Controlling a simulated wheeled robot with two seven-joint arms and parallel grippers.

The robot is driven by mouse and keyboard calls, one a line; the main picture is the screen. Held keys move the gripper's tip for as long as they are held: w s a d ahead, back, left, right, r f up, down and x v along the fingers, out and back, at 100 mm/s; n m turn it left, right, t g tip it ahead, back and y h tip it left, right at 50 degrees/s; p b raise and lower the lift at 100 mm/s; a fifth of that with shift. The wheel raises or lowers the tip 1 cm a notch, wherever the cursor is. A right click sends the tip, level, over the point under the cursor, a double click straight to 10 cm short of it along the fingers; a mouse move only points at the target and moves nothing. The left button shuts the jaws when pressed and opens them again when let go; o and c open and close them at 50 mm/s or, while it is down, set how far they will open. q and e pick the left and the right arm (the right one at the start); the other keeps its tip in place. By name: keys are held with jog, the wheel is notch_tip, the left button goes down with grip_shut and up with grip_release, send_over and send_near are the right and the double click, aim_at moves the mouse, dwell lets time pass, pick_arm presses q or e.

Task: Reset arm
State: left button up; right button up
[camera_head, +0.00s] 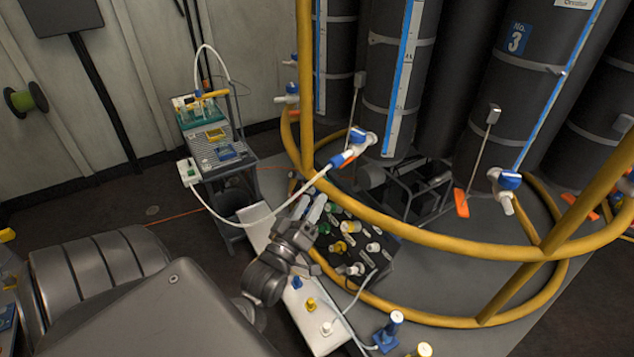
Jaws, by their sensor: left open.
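My left arm comes in from the lower left, its grey links filling that corner. My left gripper (311,208) is near the middle of the view, with its two pale fingers pointing up and away. The fingers are slightly apart and I see nothing held between them. The gripper shows in front of a white bench strip (316,318) and beside a dark tray (385,250) of small coloured fittings. My right gripper is not in view.
A yellow tubular rail (437,228) curves around large dark cylinders (520,75) at the right. A white hose (308,187) runs from a blue-handled valve (357,138) to a cart (215,150) at the left. Several fittings stand on the bench strip. Floor shows at the left.

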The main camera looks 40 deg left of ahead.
pick_arm(q)
jog(key=shift+s, duration=0.25)
jog(key=shift+f, duration=0.1)
dwell(0.4)
